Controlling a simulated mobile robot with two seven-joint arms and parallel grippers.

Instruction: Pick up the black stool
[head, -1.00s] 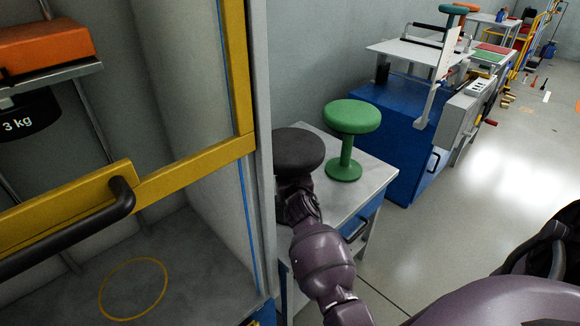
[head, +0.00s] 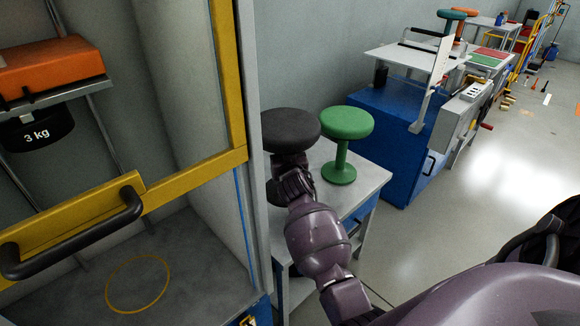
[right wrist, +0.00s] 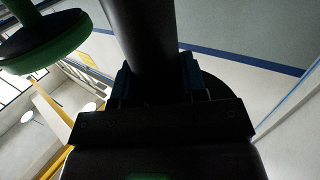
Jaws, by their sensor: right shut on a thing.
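The black stool (head: 291,128) is upright beside the yellow-framed cabinet, its round dark seat on a thin post. It appears raised above the small table, and part of its base is hidden behind my arm and the cabinet edge. My right gripper (head: 291,172) is shut on the post below the seat. In the right wrist view the dark post (right wrist: 143,40) of the stool stands between the fingers of my right gripper (right wrist: 157,82). My left gripper is not in view.
A green stool (head: 346,123) stands close on the right on the small grey-topped table (head: 368,180). The cabinet's yellow frame (head: 230,80) and grey edge are close on the left. A blue machine (head: 400,130) stands behind; open floor lies to the right.

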